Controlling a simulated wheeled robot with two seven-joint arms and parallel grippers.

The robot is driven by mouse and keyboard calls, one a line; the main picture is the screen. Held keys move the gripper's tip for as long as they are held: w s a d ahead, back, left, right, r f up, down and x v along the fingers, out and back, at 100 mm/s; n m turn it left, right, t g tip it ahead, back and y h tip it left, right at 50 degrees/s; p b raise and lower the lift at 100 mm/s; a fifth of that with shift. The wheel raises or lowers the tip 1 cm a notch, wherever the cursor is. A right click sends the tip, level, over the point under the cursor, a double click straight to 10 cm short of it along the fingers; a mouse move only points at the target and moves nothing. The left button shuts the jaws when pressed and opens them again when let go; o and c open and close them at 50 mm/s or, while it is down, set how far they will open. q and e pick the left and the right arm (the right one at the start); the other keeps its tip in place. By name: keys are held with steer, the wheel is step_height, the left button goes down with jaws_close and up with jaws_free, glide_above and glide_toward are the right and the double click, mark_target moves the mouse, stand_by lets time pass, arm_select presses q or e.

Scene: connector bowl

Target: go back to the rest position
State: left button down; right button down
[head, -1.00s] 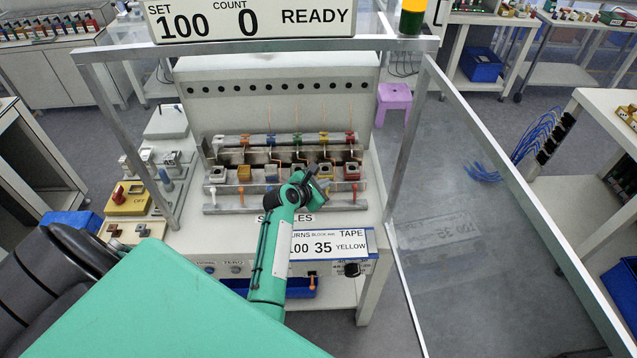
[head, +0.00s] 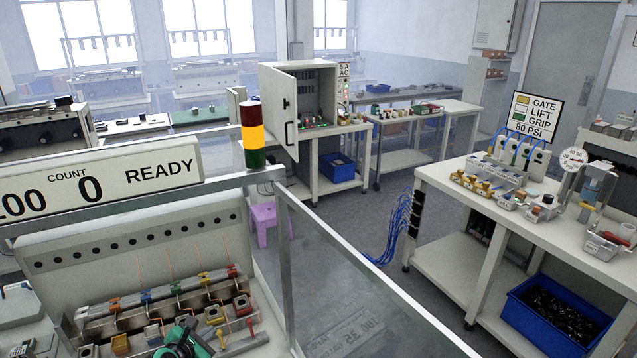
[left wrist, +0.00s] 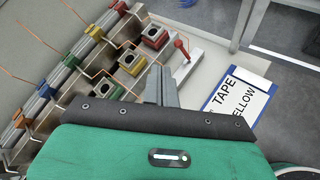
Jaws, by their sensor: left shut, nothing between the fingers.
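My left gripper (head: 184,338) shows at the bottom edge of the head view, in front of the winding machine's row of small coloured blocks. Its dark fingers also show in the left wrist view (left wrist: 161,86), closed together and empty. Most of the left arm is cut off below the head view. My right gripper is in neither view.
The machine's metal frame (head: 284,275) and clear panel stand right of the arm. The white READY sign (head: 110,182) and a signal tower (head: 252,137) are above. A bench (head: 455,195) with a blue bin (head: 555,318) of dark parts stands at right. Open floor lies between.

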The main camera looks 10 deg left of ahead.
arm_select(q)
steer(key=s+d+m+g, duration=0.3)
steer(key=s+d+m, duration=0.1)
steer(key=s+m, duration=0.65)
steer(key=s+d+m+g+y, duration=0.1)
steer(key=s+d+m+g, duration=0.25)
steer(key=s+m, duration=0.75)
steer(key=s+d+m+g, duration=0.2)
steer(key=s+d+m, duration=0.2)
steer(key=s+m, duration=0.65)
step_height(320, 180, down, 32)
steer(key=s+n+g+b, duration=0.1)
steer(key=s+b, duration=0.2)
steer(key=s+a+f+g+b, duration=0.1)
steer(key=s+a+f+b, duration=0.1)
steer(key=s+f, duration=1.7)
steer(key=shift+a+f+y, duration=0.3)
steer(key=shift+a+f, duration=0.15)
steer(key=shift+f, duration=1.5)
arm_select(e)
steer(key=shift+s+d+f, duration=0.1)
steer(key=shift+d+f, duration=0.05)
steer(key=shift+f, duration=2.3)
arm_select(q)
steer(key=shift+g, duration=0.25)
